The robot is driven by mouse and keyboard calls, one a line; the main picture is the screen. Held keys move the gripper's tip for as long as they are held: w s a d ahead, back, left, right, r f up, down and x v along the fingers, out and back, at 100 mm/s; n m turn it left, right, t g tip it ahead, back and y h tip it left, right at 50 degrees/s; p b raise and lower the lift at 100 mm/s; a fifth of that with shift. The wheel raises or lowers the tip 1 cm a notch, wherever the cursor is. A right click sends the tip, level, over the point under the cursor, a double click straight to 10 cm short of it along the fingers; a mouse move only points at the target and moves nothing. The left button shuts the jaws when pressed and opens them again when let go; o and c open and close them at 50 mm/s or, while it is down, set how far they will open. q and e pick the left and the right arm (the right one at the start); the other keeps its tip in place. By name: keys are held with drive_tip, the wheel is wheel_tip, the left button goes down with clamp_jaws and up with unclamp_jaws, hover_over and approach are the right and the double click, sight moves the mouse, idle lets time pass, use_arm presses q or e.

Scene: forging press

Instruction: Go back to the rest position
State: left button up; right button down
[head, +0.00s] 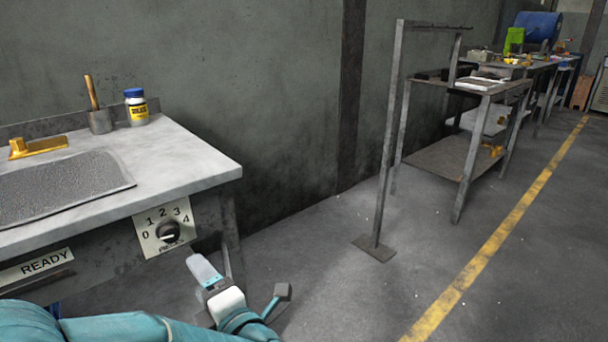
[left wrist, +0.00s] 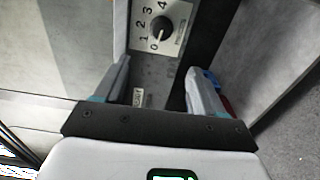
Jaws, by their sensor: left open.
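My left gripper (head: 209,273) is in front of the workbench at the bottom of the head view, below the numbered dial. In the left wrist view its two fingers (left wrist: 157,88) are spread apart with nothing between them. The dial (head: 168,232) is a dark knob on a pale plate marked 0 to 4; it also shows in the left wrist view (left wrist: 161,27), beyond the fingertips and apart from them. My right gripper is not in either view.
The bench (head: 190,155) carries a grey tray (head: 70,185), a gold-coloured block (head: 38,147), a pot with a wooden handle (head: 100,121) and a blue-lidded jar (head: 137,107). A metal stand (head: 384,150) and shelving table (head: 440,160) stand right. Floor between is clear, with a yellow line (head: 500,235).

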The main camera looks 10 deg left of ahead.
use_arm(q)
drive_tip(key=w+a+r+m+g+h+p, duration=0.15)
drive_tip(key=a+r+m+p, duration=0.4)
drive_tip(key=p, duration=1.65)
drive_tip(key=s+d+f+m+g+h+p, duration=0.5)
drive_tip(key=s+d+m+h, duration=0.3)
drive_tip(key=s+m, duration=0.2)
drive_tip(key=s+d+f+m+g+h+p, duration=0.4)
drive_tip(key=s+d+f+m+h+p, duration=0.1)
drive_tip(key=s+d+m+h+p, duration=0.3)
drive_tip(key=s+d+m, duration=0.1)
drive_tip(key=s+m, duration=0.1)
drive_tip(key=shift+s+d+f+m+g, duration=0.15)
drive_tip(key=shift+f+m+g, duration=0.1)
drive_tip(key=shift+m+g, duration=0.1)
drive_tip(key=c, duration=0.5)
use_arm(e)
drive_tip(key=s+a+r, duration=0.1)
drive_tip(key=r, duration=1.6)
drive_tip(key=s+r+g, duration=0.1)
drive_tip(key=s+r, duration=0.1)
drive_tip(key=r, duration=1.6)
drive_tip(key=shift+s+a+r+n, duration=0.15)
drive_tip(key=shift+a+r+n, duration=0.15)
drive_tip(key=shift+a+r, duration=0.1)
